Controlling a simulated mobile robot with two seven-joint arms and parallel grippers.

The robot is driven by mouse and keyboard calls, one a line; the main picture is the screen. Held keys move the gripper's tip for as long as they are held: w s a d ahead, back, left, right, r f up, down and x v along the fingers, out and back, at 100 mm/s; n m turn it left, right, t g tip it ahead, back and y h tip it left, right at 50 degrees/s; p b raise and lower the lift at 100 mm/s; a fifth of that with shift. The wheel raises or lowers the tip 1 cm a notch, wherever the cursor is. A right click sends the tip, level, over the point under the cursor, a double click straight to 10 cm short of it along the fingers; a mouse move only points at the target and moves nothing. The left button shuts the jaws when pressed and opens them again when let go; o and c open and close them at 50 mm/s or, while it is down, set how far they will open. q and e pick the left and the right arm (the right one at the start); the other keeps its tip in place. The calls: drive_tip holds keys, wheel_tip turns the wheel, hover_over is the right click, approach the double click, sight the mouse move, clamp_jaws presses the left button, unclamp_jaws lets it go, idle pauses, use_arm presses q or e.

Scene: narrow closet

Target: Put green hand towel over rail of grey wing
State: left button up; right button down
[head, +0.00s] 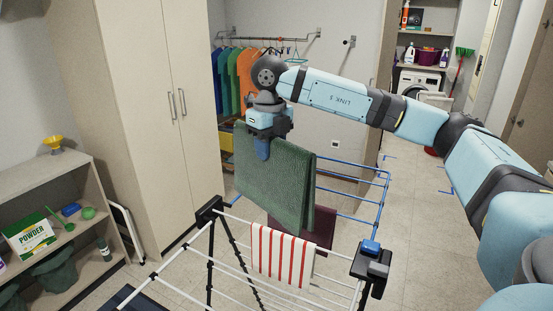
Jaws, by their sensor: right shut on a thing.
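The green hand towel (285,185) hangs from my right gripper (263,148), which is shut on its upper left part. The towel is draped in a fold and hangs above the drying rack. The rack's pale rails (232,217) run below and in front of it. A wing with blue rails (352,217) extends behind the towel. Pale rails also extend at the near side (180,247); I cannot tell for certain that these are the grey wing. The towel hides part of the rack. My left gripper is not in view.
A red-and-white striped towel (282,257) and a maroon cloth (322,227) hang on the rack. A tall cabinet (150,110) and a shelf (85,170) stand left.

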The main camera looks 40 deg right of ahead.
sight(276, 161)
drive_tip(key=f+n, duration=0.1)
drive_tip(key=s+d+f+n, duration=0.1)
drive_tip(key=n, duration=0.1)
drive_tip(key=shift+s, duration=0.1)
drive_tip(key=shift+s+f+n, duration=0.15)
drive_tip(key=shift+f+n, duration=0.2)
drive_tip(key=shift+n, duration=0.25)
drive_tip(key=shift+s+a, duration=0.15)
drive_tip(key=shift+a, duration=0.3)
drive_tip(key=s+a+f+p, duration=0.1)
drive_tip(key=s+a, duration=0.3)
drive_tip(key=a, duration=0.6)
drive_tip(key=shift+f, duration=0.5)
drive_tip(key=shift+s+f, duration=0.1)
wheel_tip(276, 161, down, 3)
drive_tip(key=b, duration=0.3)
drive_tip(key=shift+f, duration=0.15)
drive_tip(key=shift+f, duration=0.1)
